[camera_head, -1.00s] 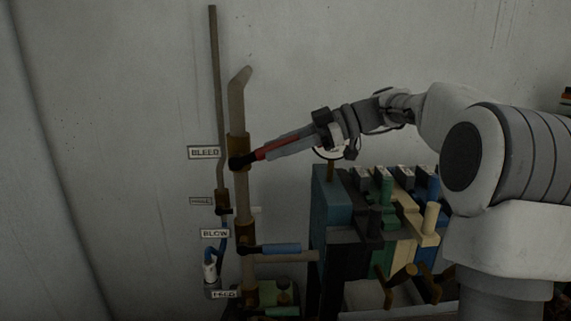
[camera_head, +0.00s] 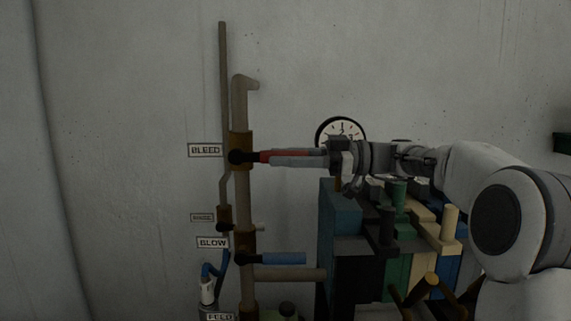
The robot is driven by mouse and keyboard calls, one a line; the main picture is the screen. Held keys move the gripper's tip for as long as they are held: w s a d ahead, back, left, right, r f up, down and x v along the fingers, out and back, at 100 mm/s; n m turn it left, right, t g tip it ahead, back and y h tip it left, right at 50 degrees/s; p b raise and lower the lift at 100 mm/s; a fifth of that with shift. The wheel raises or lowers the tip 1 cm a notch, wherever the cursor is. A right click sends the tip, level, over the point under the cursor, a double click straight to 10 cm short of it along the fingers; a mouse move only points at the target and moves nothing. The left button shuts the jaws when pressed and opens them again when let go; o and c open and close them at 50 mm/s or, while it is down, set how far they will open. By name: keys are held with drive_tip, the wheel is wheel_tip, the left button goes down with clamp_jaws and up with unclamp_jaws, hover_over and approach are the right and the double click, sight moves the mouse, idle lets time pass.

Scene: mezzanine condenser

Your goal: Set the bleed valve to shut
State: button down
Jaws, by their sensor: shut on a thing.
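The bleed valve (camera_head: 240,140) is a brown body on the upright pipe, beside the BLEED label (camera_head: 206,150). Its red lever (camera_head: 272,156) points right from a black hub, about level and across the pipe. My gripper (camera_head: 300,158) comes in from the right and is shut on the red lever. Its grey fingers hide most of the lever's outer part.
Below, the BLOW valve has a blue lever (camera_head: 283,258) pointing right. A thin pipe (camera_head: 223,90) runs up on the left. A gauge (camera_head: 341,131) and a bank of coloured blocks (camera_head: 400,235) stand behind and below my arm. The wall at left is bare.

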idle(0.3)
drive_tip(key=c, duration=0.6)
unclamp_jaws()
drive_tip(key=shift+d, duration=0.1)
drive_tip(key=d+p, duration=0.2)
drive_tip(key=d, duration=1.5)
drive_tip(key=shift+s+f, duration=0.2)
drive_tip(key=shift+s, duration=0.1)
drive_tip(key=shift+d, duration=0.1)
